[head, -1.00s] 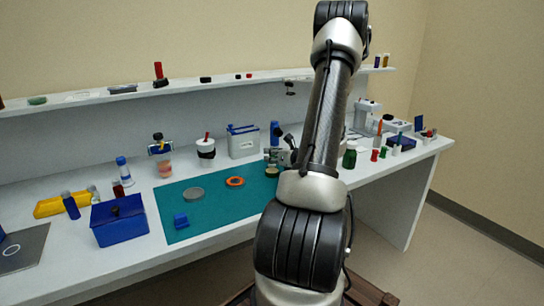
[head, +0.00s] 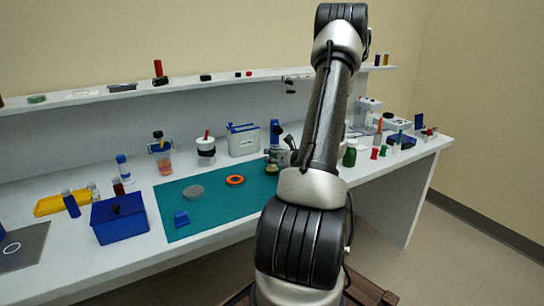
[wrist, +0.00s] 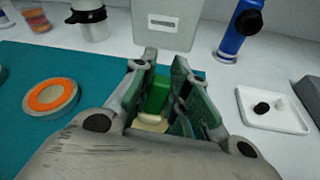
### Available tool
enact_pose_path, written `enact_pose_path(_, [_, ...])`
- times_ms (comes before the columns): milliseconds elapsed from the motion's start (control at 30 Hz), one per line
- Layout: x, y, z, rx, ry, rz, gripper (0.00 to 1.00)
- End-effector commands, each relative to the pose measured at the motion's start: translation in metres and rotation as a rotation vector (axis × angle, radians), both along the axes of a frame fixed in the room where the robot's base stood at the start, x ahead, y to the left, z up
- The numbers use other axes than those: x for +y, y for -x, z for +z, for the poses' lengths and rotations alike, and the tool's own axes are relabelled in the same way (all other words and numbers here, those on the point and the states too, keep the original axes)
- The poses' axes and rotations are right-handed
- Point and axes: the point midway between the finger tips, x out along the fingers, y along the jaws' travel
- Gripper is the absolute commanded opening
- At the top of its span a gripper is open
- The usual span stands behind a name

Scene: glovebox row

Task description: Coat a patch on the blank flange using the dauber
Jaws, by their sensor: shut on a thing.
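My gripper (wrist: 152,95) is shut on a green-handled dauber (wrist: 159,92) with a pale cream pad (wrist: 150,122) at its lower end. The gripper is over the far right part of the teal mat. In the head view my arm hides part of the gripper, and the cream pad (head: 271,168) shows just below it. I cannot tell whether the pad touches the mat. A plain grey disc (head: 193,192), which looks like the blank flange, lies flat on the mat, left of the gripper. A disc with an orange ring (head: 235,180) lies between them.
The teal mat (head: 215,215) has bare room at its front. A blue block (head: 181,219) and blue box (head: 119,220) are at left. A white canister (head: 206,152), grey container (head: 243,140) and blue bottle (wrist: 240,30) stand behind. A white tray (wrist: 272,118) is at right.

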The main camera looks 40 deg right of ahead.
Motion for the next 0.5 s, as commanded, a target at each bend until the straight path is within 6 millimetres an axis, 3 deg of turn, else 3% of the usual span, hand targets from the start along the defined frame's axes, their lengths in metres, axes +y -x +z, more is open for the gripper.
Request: enact_pose_path(500, [0.0000,-0.0001,0.0054,0.000,0.001,0.000,0.06])
